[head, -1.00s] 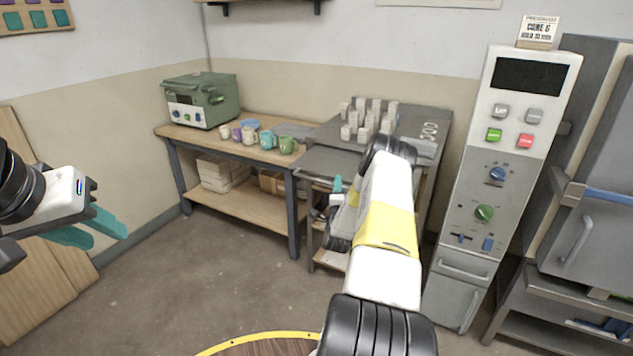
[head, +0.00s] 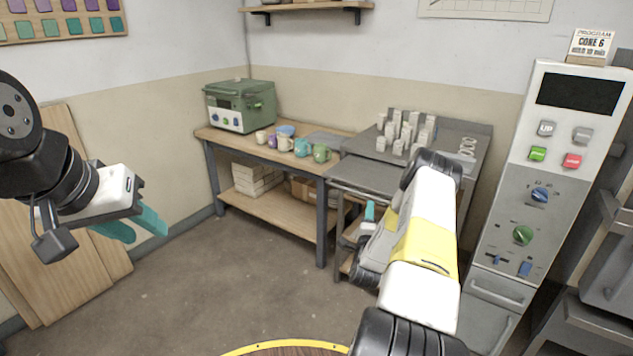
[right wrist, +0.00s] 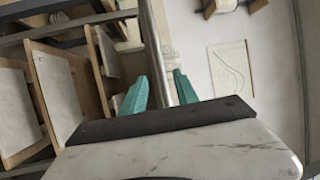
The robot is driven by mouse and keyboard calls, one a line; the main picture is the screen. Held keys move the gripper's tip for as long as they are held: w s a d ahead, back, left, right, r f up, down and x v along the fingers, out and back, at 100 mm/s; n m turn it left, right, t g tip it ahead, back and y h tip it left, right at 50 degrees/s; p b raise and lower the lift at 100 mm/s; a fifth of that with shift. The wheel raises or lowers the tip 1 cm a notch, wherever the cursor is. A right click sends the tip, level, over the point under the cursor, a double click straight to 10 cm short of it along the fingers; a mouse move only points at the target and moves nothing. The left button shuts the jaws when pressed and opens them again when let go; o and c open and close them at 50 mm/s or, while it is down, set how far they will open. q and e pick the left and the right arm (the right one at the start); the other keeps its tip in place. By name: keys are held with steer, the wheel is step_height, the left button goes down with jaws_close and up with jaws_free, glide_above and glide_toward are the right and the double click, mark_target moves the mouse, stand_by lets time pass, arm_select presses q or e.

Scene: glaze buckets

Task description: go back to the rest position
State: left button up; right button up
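My left gripper (head: 149,237) hangs at the left of the head view, its two teal fingers apart with nothing between them. It is in front of the wooden boards leaning on the left wall, clear of the bench. My right arm reaches forward at right of centre. It hides most of my right gripper (head: 369,211); one teal fingertip shows beside the grey cart. In the right wrist view, the fingers of my right gripper (right wrist: 160,76) are apart. A grey metal post (right wrist: 155,45) shows between them; its distance is unclear. I see no object held.
A wooden bench (head: 226,137) carries a green machine (head: 240,105) and several mugs. The grey cart (head: 372,175) holds several pale cylinders. A control panel (head: 520,190) stands at right, and a yellow-rimmed round top (head: 290,345) is at the bottom. The floor at left centre is clear.

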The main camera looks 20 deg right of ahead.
steer(key=w+a+r+n+g+y, duration=0.1)
steer(key=w+a+r+n+y, duration=0.1)
steer(key=a+r+n, duration=0.3)
steer(key=w+a+r+n+g+y, duration=0.1)
steer(key=w+a+r+n+y, duration=0.15)
steer(key=r, duration=0.55)
steer(key=w+a+r+n+g+y, duration=0.1)
steer(key=a+r+n+y, duration=0.25)
steer(key=r, duration=0.25)
steer(key=s+a+r+n+g+y, duration=0.1)
steer(key=s+a+r+n+g, duration=0.3)
steer(key=s+a+r, duration=0.5)
steer(key=s+a+r+n+g+y, duration=0.1)
steer(key=s+a+n+g, duration=0.1)
steer(key=s, duration=1.4)
steer(key=s+a+r+n+g+y, duration=0.1)
steer(key=s+a+n, duration=0.4)
steer(key=s, duration=1.1)
steer(key=shift+r+n+g, duration=0.5)
steer(key=shift+r+g, duration=0.05)
steer(key=shift+g, duration=0.25)
